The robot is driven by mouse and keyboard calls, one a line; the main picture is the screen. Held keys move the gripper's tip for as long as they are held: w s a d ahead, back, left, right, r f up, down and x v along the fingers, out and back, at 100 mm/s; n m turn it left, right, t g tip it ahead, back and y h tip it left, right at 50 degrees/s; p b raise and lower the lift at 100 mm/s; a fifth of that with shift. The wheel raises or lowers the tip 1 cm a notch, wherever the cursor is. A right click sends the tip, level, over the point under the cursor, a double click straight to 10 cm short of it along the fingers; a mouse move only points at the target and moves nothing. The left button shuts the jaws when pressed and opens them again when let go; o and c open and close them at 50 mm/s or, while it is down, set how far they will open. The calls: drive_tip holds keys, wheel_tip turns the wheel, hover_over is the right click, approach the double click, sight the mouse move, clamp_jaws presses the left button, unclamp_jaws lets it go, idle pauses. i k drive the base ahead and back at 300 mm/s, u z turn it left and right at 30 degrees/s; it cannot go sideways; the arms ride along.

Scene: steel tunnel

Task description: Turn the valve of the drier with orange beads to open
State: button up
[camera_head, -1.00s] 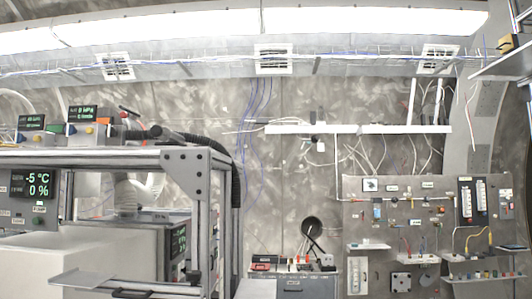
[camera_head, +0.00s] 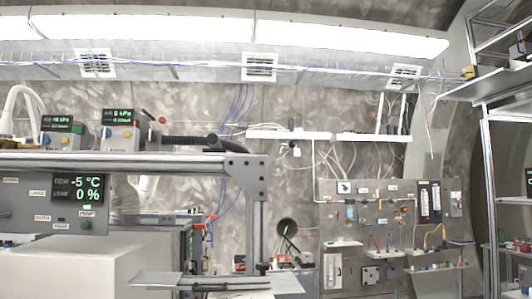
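A grey wall panel (camera_head: 357,212) with small fittings, tubes and labels is at the right. Two upright clear tubes on dark backings (camera_head: 430,202) sit near its upper right. The panel's parts are too small to tell which is the drier with orange beads or which is its valve. My gripper is not in view.
A metal frame (camera_head: 140,162) with a pale box (camera_head: 75,262) and a display reading -5 °C and 0 % (camera_head: 88,189) fills the left foreground. A flat tray (camera_head: 215,281) juts out at its front. Open shelving (camera_head: 490,215) stands at the right edge.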

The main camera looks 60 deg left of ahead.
sight(105, 132)
drive_tip(key=u, duration=3.35)
drive_tip(key=i, duration=1)
drive_tip(key=u, duration=1.25)
drive_tip(key=k, duration=0.85)
drive_tip(key=u, duration=0.1)
